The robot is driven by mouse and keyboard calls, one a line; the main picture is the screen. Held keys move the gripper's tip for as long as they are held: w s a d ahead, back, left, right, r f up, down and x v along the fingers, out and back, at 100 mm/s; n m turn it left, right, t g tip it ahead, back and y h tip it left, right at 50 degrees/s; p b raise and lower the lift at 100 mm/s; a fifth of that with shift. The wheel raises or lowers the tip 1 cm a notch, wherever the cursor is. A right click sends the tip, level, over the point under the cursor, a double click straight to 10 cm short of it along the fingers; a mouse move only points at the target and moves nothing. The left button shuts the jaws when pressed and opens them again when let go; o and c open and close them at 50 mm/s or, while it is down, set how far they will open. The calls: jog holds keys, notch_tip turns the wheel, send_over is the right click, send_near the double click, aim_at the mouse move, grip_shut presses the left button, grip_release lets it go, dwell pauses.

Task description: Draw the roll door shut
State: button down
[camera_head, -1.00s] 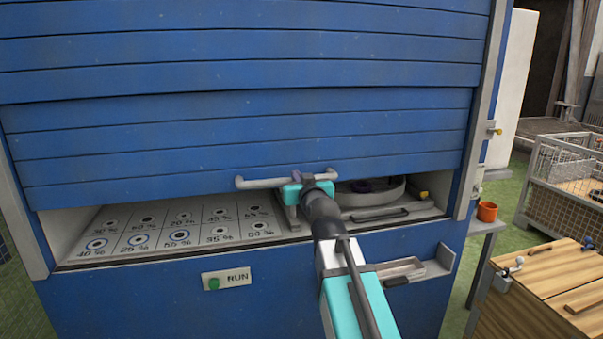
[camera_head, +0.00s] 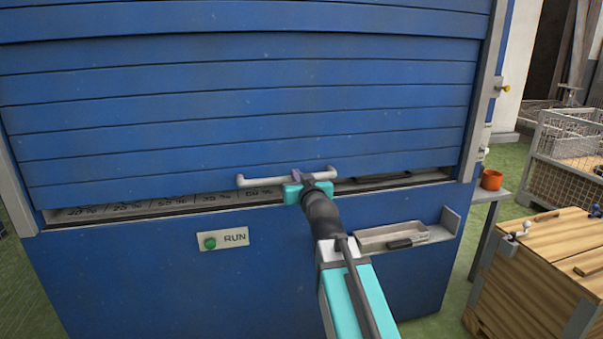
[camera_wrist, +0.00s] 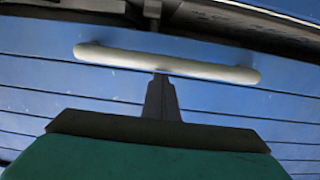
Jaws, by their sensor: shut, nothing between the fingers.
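The blue slatted roll door (camera_head: 240,110) covers nearly all of the cabinet opening. A narrow gap is left between its bottom edge and the sill (camera_head: 150,215), with a strip of the labelled panel showing through. The light grey bar handle (camera_head: 265,181) is fixed near the door's lower edge. My gripper (camera_head: 308,180) is at the handle, right of its middle. In the wrist view my gripper's shut fingers (camera_wrist: 161,95) reach up to the handle (camera_wrist: 170,63). The fingers appear to meet the bar, with nothing between them; exact contact is hard to tell.
A RUN plate with a green button (camera_head: 210,242) is on the cabinet front below the sill. A small tray shelf (camera_head: 405,237) juts out right of my arm. An orange pot (camera_head: 491,180), a wooden crate (camera_head: 545,270) and a mesh cage (camera_head: 570,155) stand at the right.

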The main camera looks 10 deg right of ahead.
notch_tip(320, 180, down, 7)
jog(key=b, duration=0.4)
jog(key=shift+f, duration=0.1)
dwell(0.4)
jog(key=s+r, duration=0.3)
jog(key=r, duration=0.1)
jog(key=shift+s+r+p, duration=0.3)
jog(key=shift+s, duration=0.05)
jog(key=s+b, duration=0.1)
jog(key=b, duration=0.3)
jog(key=shift+s+r+b, duration=0.1)
jog(key=shift+s+b, duration=0.2)
jog(key=shift+s, duration=0.05)
